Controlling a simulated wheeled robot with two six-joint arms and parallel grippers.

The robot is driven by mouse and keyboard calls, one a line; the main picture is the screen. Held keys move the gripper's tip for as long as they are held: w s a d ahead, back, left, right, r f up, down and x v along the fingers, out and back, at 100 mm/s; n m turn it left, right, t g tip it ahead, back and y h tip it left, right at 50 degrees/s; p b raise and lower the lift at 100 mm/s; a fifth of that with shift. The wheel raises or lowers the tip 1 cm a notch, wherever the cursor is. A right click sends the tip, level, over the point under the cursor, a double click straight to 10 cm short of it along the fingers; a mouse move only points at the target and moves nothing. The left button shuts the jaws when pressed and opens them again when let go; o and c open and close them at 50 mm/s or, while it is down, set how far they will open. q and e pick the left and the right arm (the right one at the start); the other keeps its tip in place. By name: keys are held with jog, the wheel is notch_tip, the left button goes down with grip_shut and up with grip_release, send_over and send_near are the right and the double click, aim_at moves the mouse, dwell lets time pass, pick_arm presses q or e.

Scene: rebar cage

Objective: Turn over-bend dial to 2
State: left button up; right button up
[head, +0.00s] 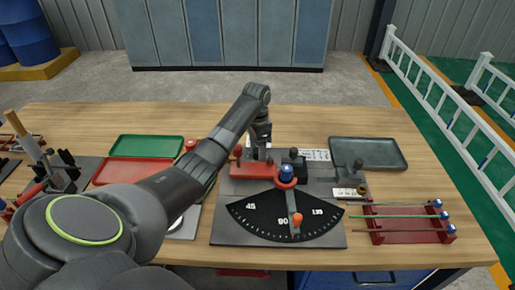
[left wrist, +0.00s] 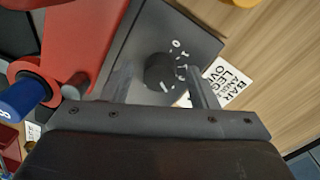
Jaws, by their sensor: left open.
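The over-bend dial (left wrist: 160,72) is a small round black knob on a dark plate, with white numerals printed around its right side. A 0 and a 1 are readable; the others are partly covered. A short white mark shows at the knob's lower edge; I cannot tell which number the dial is set to. My left gripper (left wrist: 163,88) is open, its two fingers on either side of the knob with gaps visible. In the head view my left gripper (head: 261,150) points down behind the bender and hides the dial. My right gripper is not in view.
A red block (left wrist: 75,40) and a blue-capped post (left wrist: 22,98) stand left of the dial. The black angle scale (head: 262,218) with its orange-knobbed lever (head: 296,222) lies in front. A rod rack (head: 405,235) and grey tray (head: 385,153) are right; green (head: 145,147) and red trays are left.

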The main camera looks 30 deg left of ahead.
pick_arm(q)
jog(key=shift+f, duration=0.1)
jog(key=c, duration=1)
jog(key=shift+o, duration=0.2)
jog(key=shift+r+p, duration=0.2)
jog(key=shift+p, duration=0.35)
jog(key=n+p, duration=0.6)
jog(key=p, duration=0.2)
jog(key=shift+r+n, duration=0.1)
jog(key=shift+n, duration=0.2)
jog(key=shift+n+p, duration=1.95)
jog(key=shift+n, duration=0.55)
jog(key=shift+f+t, duration=0.2)
jog(key=shift+t, duration=0.1)
jog(key=o, duration=1)
jog(key=shift+c, duration=0.2)
